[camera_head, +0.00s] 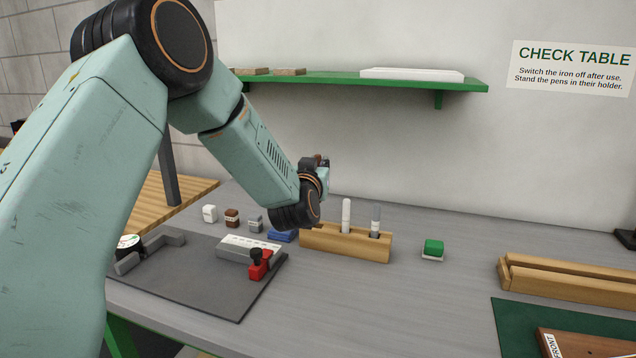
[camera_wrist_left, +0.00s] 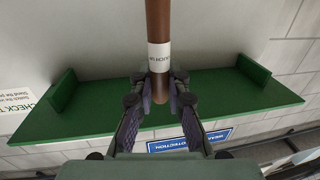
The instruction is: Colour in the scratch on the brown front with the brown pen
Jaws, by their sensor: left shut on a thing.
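My left gripper (camera_head: 322,166) is raised above the pen holder and mostly hidden behind its own wrist in the head view. In the left wrist view its two fingers (camera_wrist_left: 161,108) are shut on the brown pen (camera_wrist_left: 159,22), which has a white label band. The wooden pen holder (camera_head: 343,243) stands on the table with a white pen (camera_head: 346,215) and a grey pen (camera_head: 375,221) upright in it. The brown front (camera_head: 590,346) lies on a green mat (camera_head: 520,318) at the lower right, cut off by the frame. No scratch shows on its visible part. My right gripper is not in view.
A wooden rail (camera_head: 570,280) lies behind the mat. A green shelf (camera_head: 350,80) hangs on the wall.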

